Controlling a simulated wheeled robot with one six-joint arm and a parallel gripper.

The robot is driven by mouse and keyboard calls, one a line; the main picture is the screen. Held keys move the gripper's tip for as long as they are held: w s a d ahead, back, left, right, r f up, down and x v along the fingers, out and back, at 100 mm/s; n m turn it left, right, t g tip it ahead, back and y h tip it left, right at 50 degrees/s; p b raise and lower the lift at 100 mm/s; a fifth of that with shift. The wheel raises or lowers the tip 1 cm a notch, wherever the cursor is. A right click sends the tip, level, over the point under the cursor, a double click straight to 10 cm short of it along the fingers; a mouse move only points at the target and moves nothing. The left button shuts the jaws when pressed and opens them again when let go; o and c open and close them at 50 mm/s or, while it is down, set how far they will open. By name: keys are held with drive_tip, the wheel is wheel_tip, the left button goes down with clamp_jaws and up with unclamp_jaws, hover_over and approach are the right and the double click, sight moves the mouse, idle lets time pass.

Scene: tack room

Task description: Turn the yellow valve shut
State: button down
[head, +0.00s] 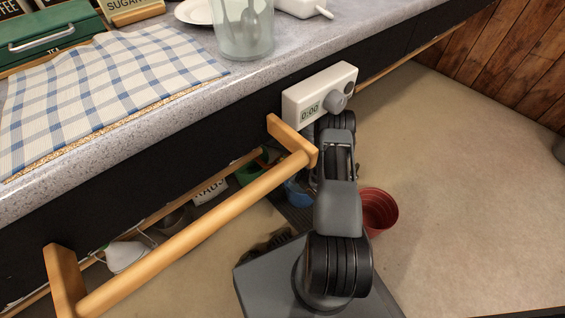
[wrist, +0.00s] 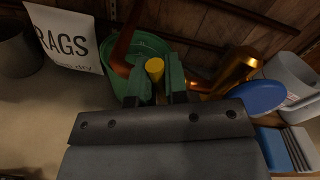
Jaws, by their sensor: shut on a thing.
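The yellow valve (wrist: 155,68) shows in the wrist view as a small rounded yellow piece at the upper middle. My gripper (wrist: 156,86) is shut on it, with one dark green-looking finger on each side. The rest of the valve is hidden behind the fingers and my wrist. A copper pipe (wrist: 124,48) runs up just left of the fingers, and more copper shows to their right. In the head view my arm reaches down beside the counter, and neither the valve nor my fingertips can be made out.
A green bucket (wrist: 143,42) stands behind the fingers. A RAGS bag (wrist: 66,38) is at left; a blue disc (wrist: 258,97) and a brass-coloured piece (wrist: 235,70) are at right. In the head view, a wooden rail (head: 200,232) and red bucket (head: 378,211) flank my arm.

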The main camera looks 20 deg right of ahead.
drive_tip(key=shift+w+d+r+m, duration=0.1)
drive_tip(key=shift+d+m, duration=0.3)
drive_tip(key=shift+m, duration=0.5)
drive_tip(key=c, duration=1.1)
unclamp_jaws()
drive_tip(key=p+v, duration=0.3)
drive_tip(key=v, duration=1)
drive_tip(key=shift+s+d+p, duration=0.2)
drive_tip(key=shift+s+p, duration=0.15)
